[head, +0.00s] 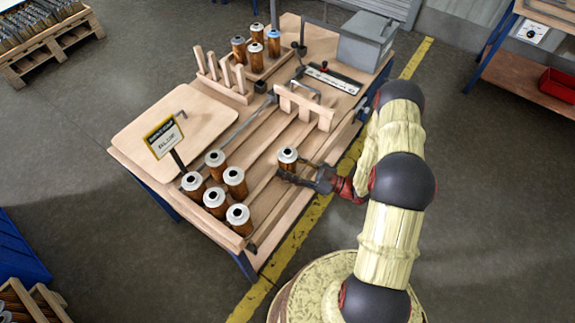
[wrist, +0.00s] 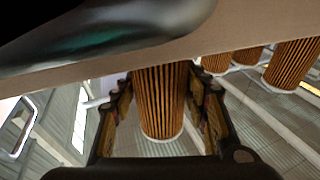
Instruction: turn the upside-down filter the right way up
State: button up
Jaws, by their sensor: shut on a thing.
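My gripper (head: 293,170) is shut on a filter (head: 288,156) over the right part of the bench. This filter is an orange-brown pleated cylinder with a white end cap and dark centre hole facing up in the head view. It looks about upright. In the wrist view the held filter (wrist: 160,100) lies between the two fingers of my gripper (wrist: 158,88), with a white rim at its lower end in the picture. Its lower end in the head view is hidden behind the fingers, so I cannot tell whether it touches the bench.
Several filters (head: 215,158) stand at the bench's front left corner. A wooden rack (head: 232,92) with pegs, more filters (head: 256,51) in a tray and a grey box (head: 366,40) are farther back. A sign (head: 164,137) stands by a pale board (head: 135,130).

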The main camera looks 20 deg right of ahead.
jog(key=shift+f, duration=0.5)
jog(key=o, duration=1.3)
jog(key=shift+s+d, duration=0.1)
jog(key=v, duration=1.1)
jog(key=shift+s+d, duration=0.2)
jog(key=shift+d, duration=0.1)
jog(key=shift+f, duration=0.15)
